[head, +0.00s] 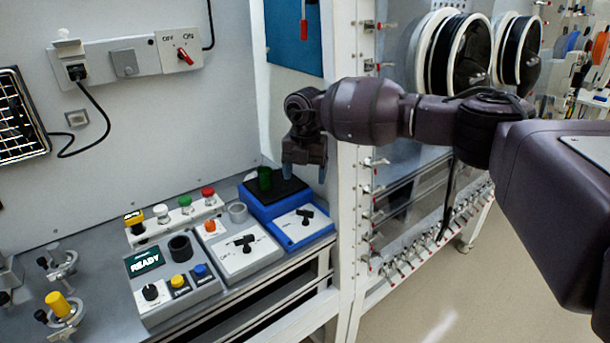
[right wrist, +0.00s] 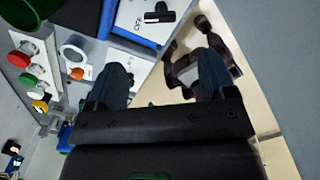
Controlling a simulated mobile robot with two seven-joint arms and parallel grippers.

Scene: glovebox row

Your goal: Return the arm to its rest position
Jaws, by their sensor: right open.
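My right arm reaches in from the right in the head view. My right gripper (head: 305,170) points down, open and empty, above the back right of the bench, near the white frame post. In the right wrist view its two blue-grey fingers (right wrist: 165,75) stand apart with nothing between them. A blue device (head: 288,212) with a black top and a black knob lies below the gripper. A green cup-like cylinder (head: 264,179) stands on its black top, just left of the gripper and apart from it. My left gripper is not in view.
A white frame post (head: 348,200) stands close beside my right arm. Glovebox ports (head: 470,50) are behind it. The bench holds a grey box reading READY (head: 150,262), a knob box (head: 243,252) and a button strip (head: 160,213). Open floor (head: 440,290) lies right.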

